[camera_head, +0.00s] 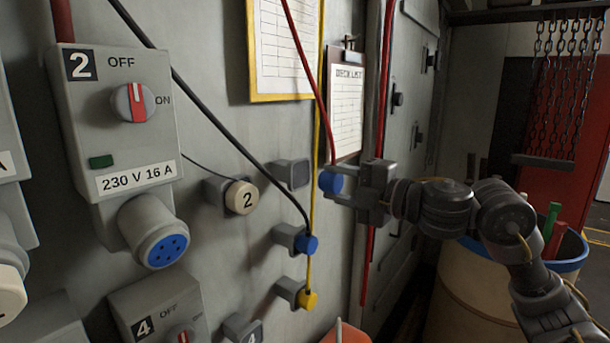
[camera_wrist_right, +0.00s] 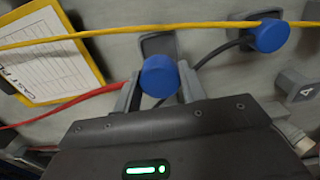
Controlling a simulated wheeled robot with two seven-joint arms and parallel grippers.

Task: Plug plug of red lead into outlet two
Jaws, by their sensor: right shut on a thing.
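Outlet two is a grey box (camera_head: 115,120) on the wall at the left, marked 2. Its blue socket face (camera_head: 167,250) is uncovered below, and its red switch handle (camera_head: 137,102) stands upright near OFF. A cream cap (camera_head: 241,197) marked 2 sits on a wall bracket to the right. My right gripper (camera_head: 348,185) is shut on the blue plug (camera_head: 331,182) of the red lead (camera_head: 307,65), right of the outlet. In the wrist view the plug (camera_wrist_right: 158,76) sits between both fingers (camera_wrist_right: 160,92), in front of an empty grey holder (camera_wrist_right: 158,43). My left gripper is out of view.
The black lead's blue plug (camera_head: 307,244) and the yellow lead's plug (camera_head: 307,299) rest in wall holders. The black lead (camera_head: 225,128) slants across the wall between outlet and gripper. Box 4 (camera_head: 155,310) is below. A barrel (camera_head: 470,290) stands at right.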

